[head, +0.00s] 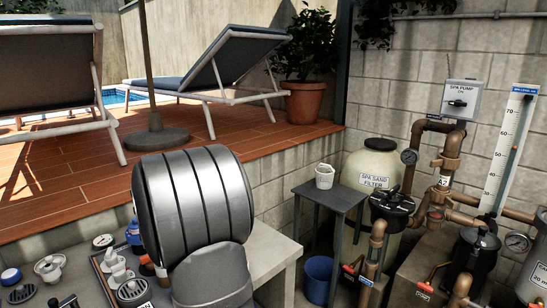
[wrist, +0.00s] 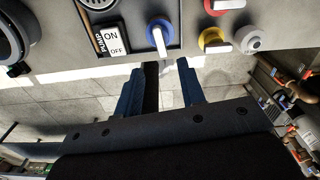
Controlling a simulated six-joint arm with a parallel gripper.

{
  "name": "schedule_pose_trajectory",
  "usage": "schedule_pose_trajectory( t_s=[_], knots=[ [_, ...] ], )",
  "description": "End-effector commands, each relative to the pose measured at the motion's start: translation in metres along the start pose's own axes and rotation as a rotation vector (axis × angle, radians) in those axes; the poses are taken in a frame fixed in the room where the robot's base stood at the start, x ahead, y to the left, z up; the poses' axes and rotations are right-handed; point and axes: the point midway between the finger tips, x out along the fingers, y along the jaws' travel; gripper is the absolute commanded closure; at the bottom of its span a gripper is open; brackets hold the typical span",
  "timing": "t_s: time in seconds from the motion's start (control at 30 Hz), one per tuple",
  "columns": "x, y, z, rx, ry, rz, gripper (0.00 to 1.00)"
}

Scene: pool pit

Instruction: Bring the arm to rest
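My gripper (wrist: 164,75) shows in the wrist view with two blue fingers apart and a gap between them. I see nothing held in it; pale, paved ground shows through the gap. The fingertips lie just below a grey panel (wrist: 190,40) in the picture; I cannot tell how far they are from it. My arm's large grey joint (head: 198,200) fills the lower middle of the head view, and the gripper is hidden there.
The panel carries an ON/OFF plate (wrist: 112,40), a blue knob (wrist: 160,34), a yellow knob (wrist: 210,40) and a red knob (wrist: 224,5). A bench (head: 270,252) with fittings, a small table (head: 330,196), a sand filter (head: 372,165) and pipes (head: 450,150) stand around my arm.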

Motion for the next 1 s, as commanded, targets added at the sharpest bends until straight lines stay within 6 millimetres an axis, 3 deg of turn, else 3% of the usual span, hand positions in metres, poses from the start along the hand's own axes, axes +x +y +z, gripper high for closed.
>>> schedule_pose_trajectory(
  t_s=[0.2, 0.43, 0.63, 1.0],
  knots=[
    [0.045, 0.000, -0.001, 0.000, 0.004, 0.002, 0.64],
    [0.078, 0.000, 0.000, 0.000, 0.002, 0.001, 0.64],
    [0.090, 0.000, 0.000, 0.000, 0.000, 0.000, 0.64],
    [0.089, 0.000, 0.000, -0.001, 0.000, 0.000, 0.64]
  ],
)
